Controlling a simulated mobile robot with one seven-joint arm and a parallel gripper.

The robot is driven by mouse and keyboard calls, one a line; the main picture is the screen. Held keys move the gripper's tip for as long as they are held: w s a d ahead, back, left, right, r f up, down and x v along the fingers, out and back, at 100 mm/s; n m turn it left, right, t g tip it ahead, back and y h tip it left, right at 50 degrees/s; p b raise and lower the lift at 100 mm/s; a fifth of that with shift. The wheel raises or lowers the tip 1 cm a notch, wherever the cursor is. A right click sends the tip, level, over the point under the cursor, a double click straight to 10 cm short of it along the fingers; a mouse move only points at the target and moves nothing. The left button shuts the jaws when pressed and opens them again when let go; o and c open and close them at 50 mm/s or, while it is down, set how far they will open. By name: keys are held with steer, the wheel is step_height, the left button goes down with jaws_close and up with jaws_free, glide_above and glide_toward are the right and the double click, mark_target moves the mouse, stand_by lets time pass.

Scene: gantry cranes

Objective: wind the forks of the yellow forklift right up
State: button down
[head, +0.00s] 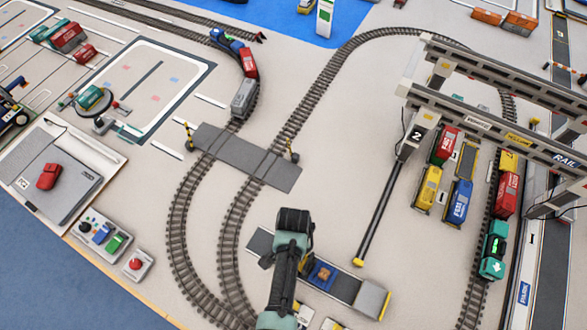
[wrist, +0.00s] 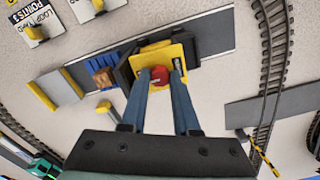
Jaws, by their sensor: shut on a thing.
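The yellow forklift (wrist: 174,51) stands on a dark grey strip, seen from above in the wrist view. A red knob (wrist: 160,74) sits on its top. My gripper (wrist: 160,79) is over the forklift, its two fingers shut on the red knob from either side. A black part of the forklift, on the left, faces a blue pallet (wrist: 92,65) with a brown load (wrist: 104,77). The forks are not clearly visible, so their height cannot be told. In the head view my arm hides most of the forklift; the blue pallet (head: 321,274) shows beside it.
A grey block with a yellow edge (head: 371,299) closes one end of the strip. Curved rails (head: 232,232) run close by on the left. A gantry crane (head: 420,125) stands over containers on the right. A control panel (head: 103,234) and red button (head: 136,264) are at lower left.

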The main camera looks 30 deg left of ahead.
steer(key=c, duration=0.6)
jaws_free()
steer(key=shift+c, duration=0.2)
steer(key=shift+r, duration=0.1)
step_height(320, 180, up, 13)
steer(key=shift+b, duration=0.35)
